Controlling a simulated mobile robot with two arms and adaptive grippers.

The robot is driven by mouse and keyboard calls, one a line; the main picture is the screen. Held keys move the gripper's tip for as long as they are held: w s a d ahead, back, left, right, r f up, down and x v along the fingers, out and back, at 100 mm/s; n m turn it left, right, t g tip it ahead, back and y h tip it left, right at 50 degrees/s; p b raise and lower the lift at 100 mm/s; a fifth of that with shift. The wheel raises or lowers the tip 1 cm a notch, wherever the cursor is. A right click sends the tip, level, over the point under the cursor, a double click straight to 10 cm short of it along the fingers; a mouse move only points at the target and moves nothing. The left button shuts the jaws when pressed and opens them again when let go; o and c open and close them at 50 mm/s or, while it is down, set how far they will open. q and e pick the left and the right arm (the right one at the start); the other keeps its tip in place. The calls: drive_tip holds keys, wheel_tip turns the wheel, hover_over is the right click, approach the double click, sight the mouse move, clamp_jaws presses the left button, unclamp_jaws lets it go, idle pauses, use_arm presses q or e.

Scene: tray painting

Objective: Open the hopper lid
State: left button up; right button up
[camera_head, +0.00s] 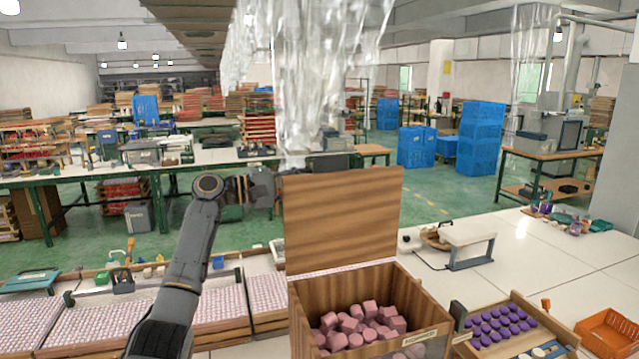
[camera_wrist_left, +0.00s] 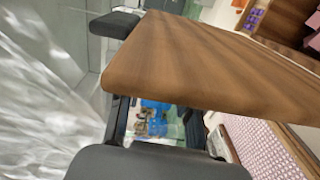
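The hopper (camera_head: 345,305) is a wooden box holding pink blocks (camera_head: 355,325). Its wooden lid (camera_head: 342,220) stands roughly upright at the back, and the box top is open. My left gripper (camera_head: 266,188) is at the upper left edge of the lid. In the left wrist view the lid (camera_wrist_left: 210,65) crosses in front of the fingers and hides part of them. The fingers stand apart there, with a gap between them; one dark fingertip shows past the lid's edge. Whether they touch the lid is unclear. My right gripper is not in view.
Trays of small pale pieces (camera_head: 215,300) lie left of the hopper. A crate of purple pieces (camera_head: 500,325) and an orange basket (camera_head: 608,335) stand right. A white stand (camera_head: 468,240) is on the table behind. Clear plastic sheeting (camera_head: 300,70) hangs above the lid.

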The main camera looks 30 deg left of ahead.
use_arm(q)
drive_tip(key=v, duration=0.9)
drive_tip(key=shift+s+a, duration=0.25)
drive_tip(key=shift+s, duration=0.05)
